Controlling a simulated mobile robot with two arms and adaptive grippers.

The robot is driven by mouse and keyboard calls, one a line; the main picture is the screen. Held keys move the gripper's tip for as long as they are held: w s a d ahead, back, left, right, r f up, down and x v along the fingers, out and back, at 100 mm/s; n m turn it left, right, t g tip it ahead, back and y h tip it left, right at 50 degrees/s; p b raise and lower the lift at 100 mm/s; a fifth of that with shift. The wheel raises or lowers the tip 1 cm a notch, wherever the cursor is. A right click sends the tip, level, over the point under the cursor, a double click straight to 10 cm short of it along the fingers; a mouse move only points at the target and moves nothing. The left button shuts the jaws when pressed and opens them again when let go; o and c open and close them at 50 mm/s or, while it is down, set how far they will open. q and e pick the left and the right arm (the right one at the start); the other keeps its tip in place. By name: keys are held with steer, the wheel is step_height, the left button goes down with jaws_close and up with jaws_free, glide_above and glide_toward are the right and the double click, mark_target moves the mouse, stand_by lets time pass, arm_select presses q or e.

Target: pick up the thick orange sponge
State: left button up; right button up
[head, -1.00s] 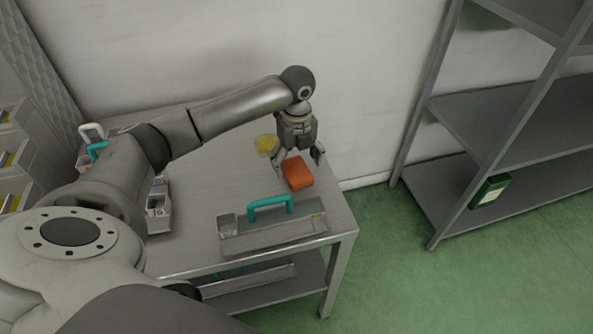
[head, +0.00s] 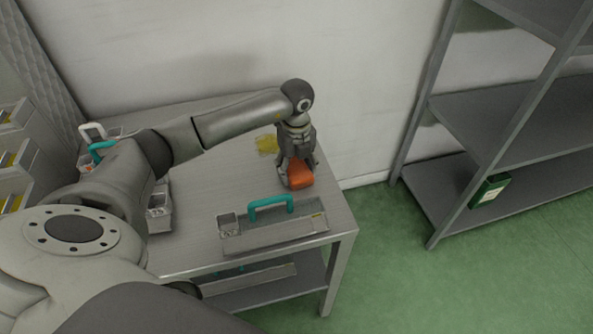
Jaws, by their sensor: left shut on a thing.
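The thick orange sponge (head: 299,175) sits on the metal table (head: 200,200) near its right edge. My left gripper (head: 297,180) points down over it from above and is shut on it, one finger on each side. The gripper covers the sponge's far part. I cannot tell whether the sponge is clear of the tabletop. My right gripper is not in view.
A grey tray with a teal handle (head: 270,202) lies in front of the sponge. A yellow patch (head: 266,145) is on the table behind. Other handled containers (head: 158,210) stand at left. A grey shelf rack (head: 480,140) holding a green box (head: 489,190) stands at right.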

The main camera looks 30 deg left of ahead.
arm_select(q)
steer(key=shift+r, duration=0.1)
steer(key=shift+r, duration=0.65)
steer(key=s+d+r+b, duration=0.2)
steer(key=s+r, duration=0.9)
steer(key=s, duration=0.2)
steer(key=shift+s+d+r, duration=0.25)
steer(key=shift+s+d, duration=0.1)
steer(key=shift+s, duration=0.05)
